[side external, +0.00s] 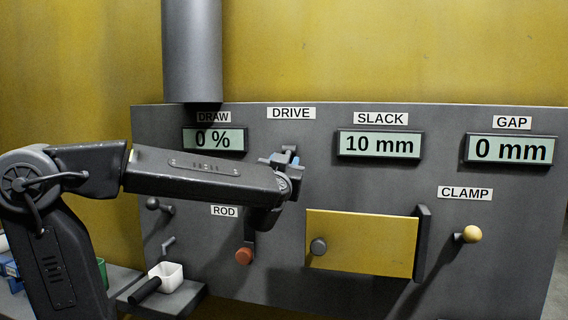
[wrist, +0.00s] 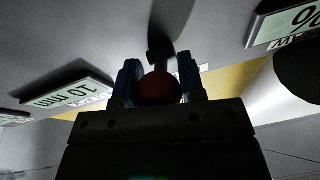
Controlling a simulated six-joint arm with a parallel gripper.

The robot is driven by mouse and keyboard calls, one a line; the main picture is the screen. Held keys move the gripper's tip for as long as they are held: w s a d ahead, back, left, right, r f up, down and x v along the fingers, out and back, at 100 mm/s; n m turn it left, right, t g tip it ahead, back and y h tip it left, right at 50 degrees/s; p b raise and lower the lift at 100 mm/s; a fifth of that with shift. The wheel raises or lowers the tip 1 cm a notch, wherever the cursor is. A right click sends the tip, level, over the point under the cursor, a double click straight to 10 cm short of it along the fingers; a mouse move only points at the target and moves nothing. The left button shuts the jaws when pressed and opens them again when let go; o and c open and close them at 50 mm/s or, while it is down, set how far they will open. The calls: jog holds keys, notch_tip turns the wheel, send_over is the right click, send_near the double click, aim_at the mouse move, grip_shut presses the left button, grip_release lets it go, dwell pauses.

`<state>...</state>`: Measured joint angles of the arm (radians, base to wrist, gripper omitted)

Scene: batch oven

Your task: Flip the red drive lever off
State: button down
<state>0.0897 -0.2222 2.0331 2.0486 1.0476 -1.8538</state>
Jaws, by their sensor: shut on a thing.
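My gripper (side external: 283,160) is at the panel just below the DRIVE label (side external: 291,113). In the wrist view its two blue fingers (wrist: 160,88) are shut on the red ball knob (wrist: 158,90) of the drive lever, one finger on each side. The lever's dark arm (wrist: 160,48) runs from the ball towards the grey panel. The wrist picture is dark and its text is upside down. In the side view the drive lever is hidden behind my gripper and wrist.
The grey panel carries a DRAW display (side external: 214,140) reading 0 %, a SLACK display (side external: 379,145) reading 10 mm and a GAP display (side external: 510,149) reading 0 mm.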

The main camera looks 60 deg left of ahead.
jog(key=shift+f, duration=0.15)
dwell(0.3)
jog(key=c, duration=0.7)
grip_release()
jog(key=v, duration=1.3)
jog(key=shift+s+d+f, duration=0.2)
jog(key=shift+f, duration=0.05)
